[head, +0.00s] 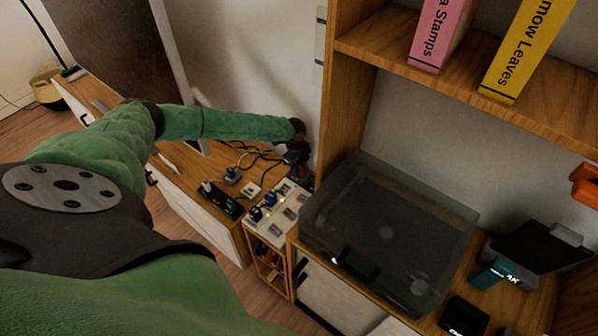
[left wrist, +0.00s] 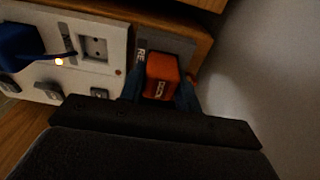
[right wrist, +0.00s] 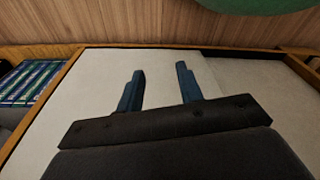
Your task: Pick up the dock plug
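The dock plug, an orange block with small pale lettering (left wrist: 162,76), sits at the grey end of the socket strip in the left wrist view. My left gripper (left wrist: 162,92) has its two blue fingers on either side of it. They stand about as far apart as the right fingers, so I take it as open around the plug. Contact is hard to make out in the dark. In the head view my left gripper (head: 296,156) is over the strip's far end, and I cannot make out the plug there. My right gripper (right wrist: 160,88) is open and empty above a pale panel.
The white socket strip (head: 275,222) carries blue plugs and switches; one blue plug (left wrist: 20,45) is near the left gripper. A black power strip (head: 222,200) and cables lie on the wooden desk. A turntable with clear lid (head: 385,225) and a wooden shelf (head: 470,75) stand right.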

